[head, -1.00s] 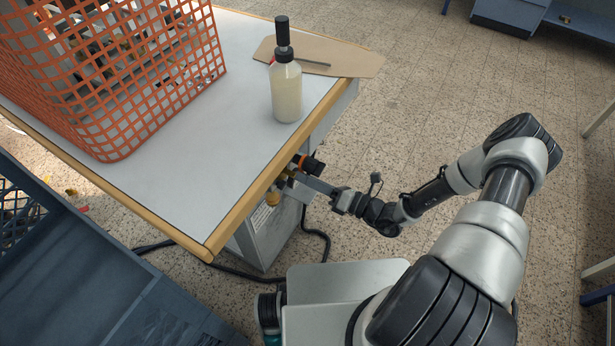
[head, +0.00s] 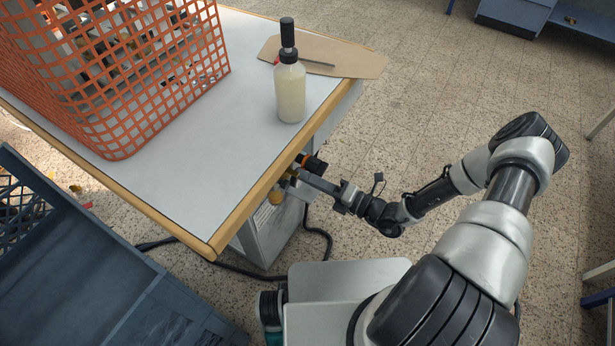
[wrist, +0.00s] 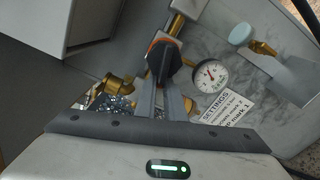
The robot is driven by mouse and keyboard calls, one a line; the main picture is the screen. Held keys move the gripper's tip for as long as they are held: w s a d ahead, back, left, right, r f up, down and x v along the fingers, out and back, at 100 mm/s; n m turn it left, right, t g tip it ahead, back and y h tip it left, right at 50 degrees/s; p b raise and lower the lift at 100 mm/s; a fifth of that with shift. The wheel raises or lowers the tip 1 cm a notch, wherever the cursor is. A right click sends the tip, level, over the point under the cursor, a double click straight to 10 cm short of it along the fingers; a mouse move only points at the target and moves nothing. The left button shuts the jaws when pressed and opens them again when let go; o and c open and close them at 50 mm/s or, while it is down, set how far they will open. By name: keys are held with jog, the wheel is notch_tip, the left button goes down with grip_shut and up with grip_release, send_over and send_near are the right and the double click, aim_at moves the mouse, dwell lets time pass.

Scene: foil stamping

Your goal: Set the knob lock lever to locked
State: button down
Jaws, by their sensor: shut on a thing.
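In the wrist view, the regulator knob is dark with an orange ring (wrist: 158,41), mounted on a brass and metal fitting. A dark grey lever part (wrist: 166,62) extends from it toward me; I take it as the knob lock lever. My gripper (wrist: 165,88) is shut on this part, its two grey fingers along either side. The lever's exact setting and any lock marking cannot be read. In the head view, the orange-and-black knob (head: 314,163) sits under the table edge, and my gripper (head: 303,178) reaches it from the right; the lever is too small to make out there.
A pressure gauge (wrist: 209,75) and a SETTINGS label (wrist: 229,109) are right of the lever. Brass fittings (wrist: 117,87) are to its left. The table's wooden edge (head: 250,205) overhangs the panel. A bottle (head: 291,92) and an orange basket (head: 125,145) stand on top.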

jog(key=c, duration=1.8)
grip_release()
jog(key=shift+c, duration=0.2)
jog(key=shift+d, duration=0.1)
jog(key=v, duration=1.7)
jog(key=shift+s+d, duration=0.1)
jog(key=shift+d, duration=0.05)
